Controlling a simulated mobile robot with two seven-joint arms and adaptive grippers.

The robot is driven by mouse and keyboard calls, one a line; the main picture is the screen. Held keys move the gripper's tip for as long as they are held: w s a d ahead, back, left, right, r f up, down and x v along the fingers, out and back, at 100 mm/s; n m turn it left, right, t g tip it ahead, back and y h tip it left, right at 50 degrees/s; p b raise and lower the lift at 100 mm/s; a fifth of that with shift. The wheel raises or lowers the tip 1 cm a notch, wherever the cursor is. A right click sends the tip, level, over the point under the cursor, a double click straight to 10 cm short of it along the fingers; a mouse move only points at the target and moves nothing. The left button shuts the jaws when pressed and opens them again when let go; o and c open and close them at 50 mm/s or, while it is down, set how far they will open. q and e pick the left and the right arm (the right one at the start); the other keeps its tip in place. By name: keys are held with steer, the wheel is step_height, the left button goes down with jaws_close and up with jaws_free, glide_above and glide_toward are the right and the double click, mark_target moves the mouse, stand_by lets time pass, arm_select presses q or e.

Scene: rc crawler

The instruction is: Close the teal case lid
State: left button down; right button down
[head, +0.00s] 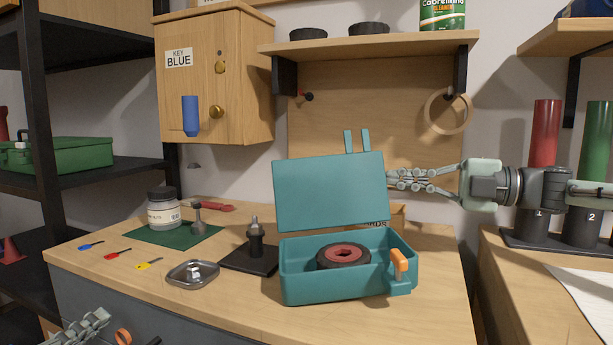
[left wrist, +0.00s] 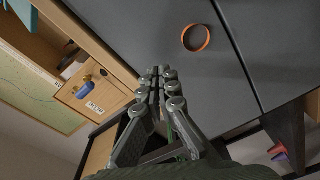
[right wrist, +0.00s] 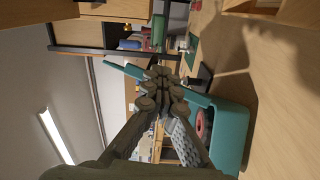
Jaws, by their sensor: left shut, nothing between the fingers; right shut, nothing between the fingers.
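The teal case (head: 340,290) stands on the workbench in the head view with its lid (head: 330,192) raised nearly upright at the back. A black wheel with a red hub (head: 343,256) lies inside, and an orange latch (head: 399,262) is on the case's right front. My right gripper (head: 392,178) is shut and empty at the lid's right edge; I cannot tell if it touches. In the right wrist view the case (right wrist: 232,135) is beyond the fingers (right wrist: 160,75). My left gripper (head: 103,316) is shut and empty, low in front of the bench.
A small metal tray (head: 193,274), a black stand (head: 254,250), a jar (head: 163,210) and several coloured keys (head: 118,254) are left of the case. A shelf (head: 370,43) hangs above. Red (head: 543,135) and green (head: 595,150) cylinders stand at the right.

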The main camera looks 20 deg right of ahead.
mark_target(304, 176)
steer(key=shift+s+a+f, duration=0.2)
steer(key=shift+a+f, duration=0.05)
steer(key=shift+a, duration=0.1)
arm_select(q)
steer(key=w+a+r+n+t+h, duration=0.15)
steer(key=r+h, duration=0.25)
steer(key=r, duration=0.5)
steer(key=w+r+n+t+h, duration=0.1)
steer(key=w+r+h, duration=0.15)
steer(key=r, duration=0.55)
steer(key=shift+w+d+r+m+g+h, duration=0.25)
steer(key=shift+w+d+r+g, duration=0.35)
steer(key=shift+d+g, duration=3.9)
steer(key=shift+w+d+r+m+g+h, duration=0.1)
steer(key=shift+w+d+r+m+g, duration=0.55)
steer(key=shift+d, duration=7.4)
steer(key=shift+w+d+r+m+g+h, duration=0.15)
steer(key=shift+w+d+g, duration=0.85)
steer(key=shift+d+g, duration=3.7)
